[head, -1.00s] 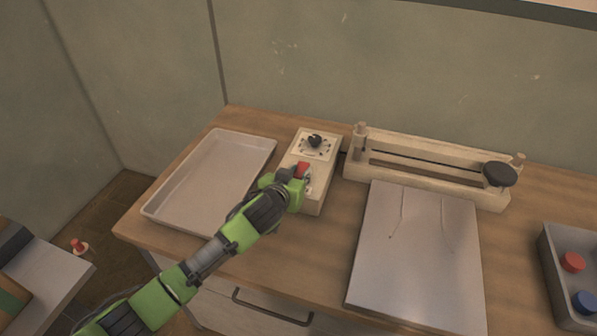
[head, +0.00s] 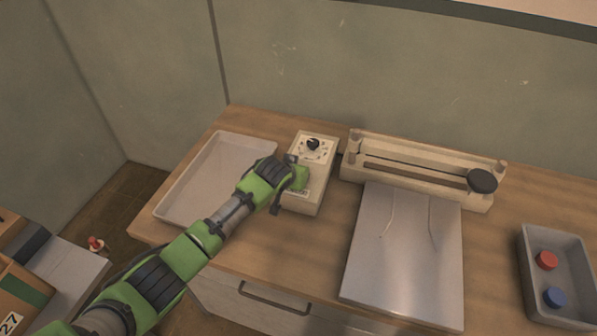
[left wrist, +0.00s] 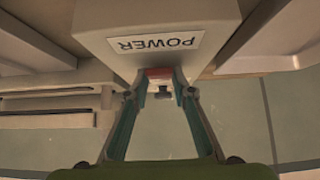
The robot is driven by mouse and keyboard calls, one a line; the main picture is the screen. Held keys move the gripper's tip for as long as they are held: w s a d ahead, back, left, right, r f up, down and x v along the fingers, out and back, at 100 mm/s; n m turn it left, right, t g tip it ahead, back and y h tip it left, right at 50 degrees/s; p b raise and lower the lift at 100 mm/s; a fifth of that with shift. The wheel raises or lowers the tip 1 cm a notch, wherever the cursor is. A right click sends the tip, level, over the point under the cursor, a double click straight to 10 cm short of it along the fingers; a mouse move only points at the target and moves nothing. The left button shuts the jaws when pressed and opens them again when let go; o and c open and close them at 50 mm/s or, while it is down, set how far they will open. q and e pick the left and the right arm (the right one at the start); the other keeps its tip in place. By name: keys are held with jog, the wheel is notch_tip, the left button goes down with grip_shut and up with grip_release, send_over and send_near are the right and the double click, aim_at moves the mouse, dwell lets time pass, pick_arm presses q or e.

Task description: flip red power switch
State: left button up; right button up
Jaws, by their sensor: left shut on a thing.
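A cream control box (head: 322,178) with a black dial (head: 313,144) stands on the wooden counter. My left gripper (head: 290,176) is at the box's face, below the dial, and covers the red switch in the head view. In the left wrist view, the red power switch (left wrist: 159,73) shows between the fingertips of my left gripper (left wrist: 160,84), under an upside-down POWER label (left wrist: 155,43). The fingers are shut on the switch. My right gripper is not in view.
A pale empty tray (head: 180,205) lies left of the box. A sealer-like bar device (head: 400,160) and a flat silver bag (head: 405,260) are to the right. A grey bin (head: 535,262) with red and blue caps stands at far right.

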pick_arm(q)
jog(key=o, duration=1.1)
jog(key=shift+r, duration=0.1)
jog(key=v, duration=1.1)
jog(key=shift+s+r, duration=0.2)
jog(key=shift+s, duration=0.15)
jog(key=shift+a, duration=0.1)
